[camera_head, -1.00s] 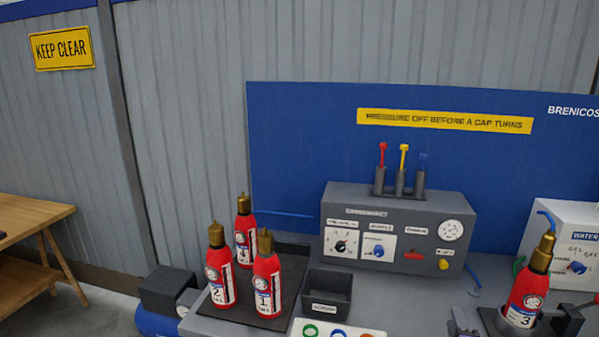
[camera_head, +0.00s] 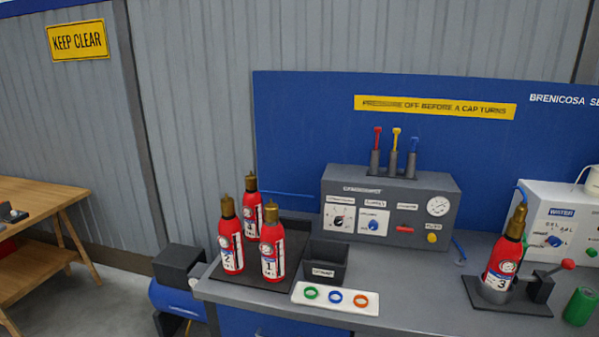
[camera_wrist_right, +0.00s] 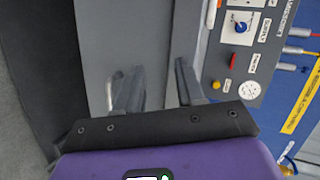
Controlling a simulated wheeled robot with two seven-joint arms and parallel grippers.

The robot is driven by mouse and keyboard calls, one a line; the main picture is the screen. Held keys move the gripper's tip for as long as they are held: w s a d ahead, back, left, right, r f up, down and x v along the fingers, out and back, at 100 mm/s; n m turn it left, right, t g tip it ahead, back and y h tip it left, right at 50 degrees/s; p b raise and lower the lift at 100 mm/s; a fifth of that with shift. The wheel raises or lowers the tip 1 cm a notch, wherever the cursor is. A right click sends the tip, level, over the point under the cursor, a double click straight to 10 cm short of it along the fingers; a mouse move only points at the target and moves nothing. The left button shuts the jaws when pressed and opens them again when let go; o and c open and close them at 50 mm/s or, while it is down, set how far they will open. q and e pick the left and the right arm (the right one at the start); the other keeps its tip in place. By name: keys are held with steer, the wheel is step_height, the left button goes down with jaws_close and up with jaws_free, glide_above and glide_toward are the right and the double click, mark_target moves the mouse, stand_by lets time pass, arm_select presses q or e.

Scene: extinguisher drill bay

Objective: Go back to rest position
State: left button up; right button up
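My right gripper (camera_wrist_right: 157,90) is in the right wrist view, with its two dark fingers apart and nothing between them. Grey bench surface shows behind the fingers. Neither gripper shows in the head view. Red extinguisher 2 (camera_head: 231,242), extinguisher 1 (camera_head: 272,250) and extinguisher 4 (camera_head: 251,214) stand upright on a black mat (camera_head: 262,290) at the left of the bench. Extinguisher 3 (camera_head: 503,260) stands slightly tilted in the picture in a dark holder (camera_head: 530,306) at the right, with a blue hose at its top.
A grey control panel (camera_head: 450,185) stands at the back, also in the right wrist view (camera_wrist_right: 215,60). A dark scrap bin (camera_head: 325,262) and a white tray with coloured rings (camera_head: 335,308) are in front. A white water unit (camera_head: 575,215) stands right; a wooden table (camera_head: 40,197) is left.

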steer(key=s+a+f+n+g+y, duration=0.3)
steer(key=s+a+f+n+g, duration=0.15)
steer(key=a+f, duration=0.4)
steer(key=s+a+f+n+g, duration=0.2)
steer(key=s+a+f+g, duration=0.1)
steer(key=s, duration=0.5)
steer(key=s+a+f+n+g, duration=0.3)
steer(key=s+f, duration=0.1)
steer(key=s, duration=0.4)
steer(key=s+a+f+n+g, duration=0.3)
steer(key=s+f, duration=0.1)
steer(key=s, duration=0.4)
steer(key=shift+w+a+n, duration=0.1)
steer(key=shift+n, duration=0.15)
